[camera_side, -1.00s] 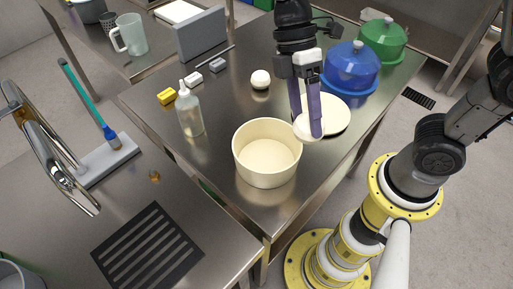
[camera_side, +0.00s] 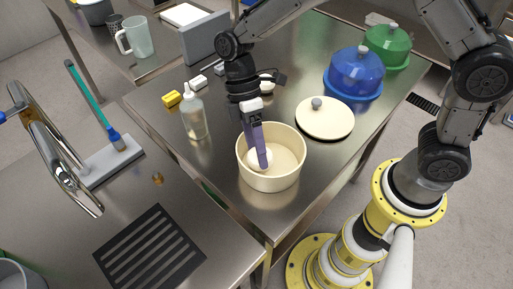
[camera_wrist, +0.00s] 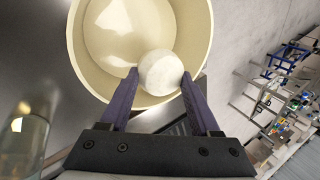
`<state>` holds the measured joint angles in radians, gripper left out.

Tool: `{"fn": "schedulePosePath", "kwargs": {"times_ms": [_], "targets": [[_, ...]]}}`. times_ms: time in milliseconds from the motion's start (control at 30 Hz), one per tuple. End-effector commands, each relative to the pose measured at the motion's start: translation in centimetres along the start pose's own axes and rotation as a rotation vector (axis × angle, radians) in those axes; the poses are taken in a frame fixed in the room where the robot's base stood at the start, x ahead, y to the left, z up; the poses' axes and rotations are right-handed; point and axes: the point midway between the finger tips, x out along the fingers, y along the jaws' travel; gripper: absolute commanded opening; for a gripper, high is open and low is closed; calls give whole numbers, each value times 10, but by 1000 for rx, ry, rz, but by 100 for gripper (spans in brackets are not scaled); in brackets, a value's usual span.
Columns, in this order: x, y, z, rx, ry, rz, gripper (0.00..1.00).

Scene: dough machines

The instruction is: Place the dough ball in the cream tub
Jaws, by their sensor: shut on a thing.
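The cream tub (camera_side: 272,181) stands open on the steel table in the side view, and its inside fills much of the wrist view (camera_wrist: 83,62). My gripper (camera_side: 264,166) points down with its purple fingers inside the tub's opening. The fingers are shut on a white dough ball (camera_wrist: 160,72), one on each side. The ball is within the tub's rim, by the wall nearest the wrist in the wrist view. In the side view the fingers partly hide the ball (camera_side: 254,158). I cannot tell whether it touches the tub floor.
A cream lid (camera_side: 325,122) with a grey knob lies right of the tub. A clear bottle (camera_side: 194,118) stands to the left. Another white ball (camera_side: 268,80) is partly hidden behind my wrist. Blue (camera_side: 355,74) and green (camera_side: 387,46) domes stand at the back right.

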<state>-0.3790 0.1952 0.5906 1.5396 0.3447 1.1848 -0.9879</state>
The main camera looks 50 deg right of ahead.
Motion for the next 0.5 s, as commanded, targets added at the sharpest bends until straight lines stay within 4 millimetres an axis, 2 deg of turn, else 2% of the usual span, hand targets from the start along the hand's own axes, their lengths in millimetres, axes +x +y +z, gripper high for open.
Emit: {"fn": "schedulePosePath", "kwargs": {"times_ms": [500], "targets": [[7, 4, 0, 1, 2, 0, 1]]}}
